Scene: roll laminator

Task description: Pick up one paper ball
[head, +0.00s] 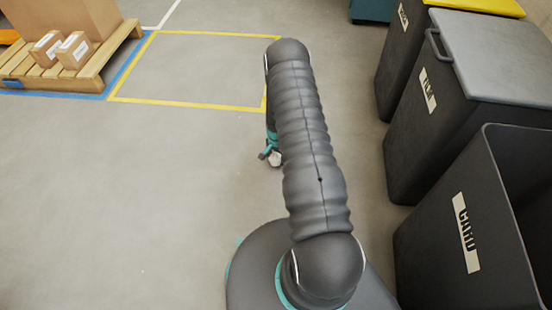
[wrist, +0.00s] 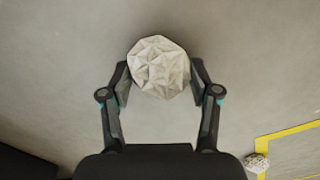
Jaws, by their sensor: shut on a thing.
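A crumpled off-white paper ball (wrist: 159,67) sits between the two fingers of my gripper (wrist: 160,82) in the wrist view. The fingers touch it at its left and right sides, and the gripper is shut on it. In the head view the paper ball (head: 275,159) shows small beside my gripper (head: 269,153), partly hidden by my arm. I cannot tell whether it touches the floor. A second paper ball (wrist: 256,162) lies on the floor near a yellow line at the lower right of the wrist view.
Dark bins (head: 468,220) stand along the right, the nearest one open and the middle one with a grey lid (head: 495,55). A wooden pallet (head: 75,75) with cardboard boxes is at the upper left. Yellow tape (head: 190,105) marks a floor area. The left floor is clear.

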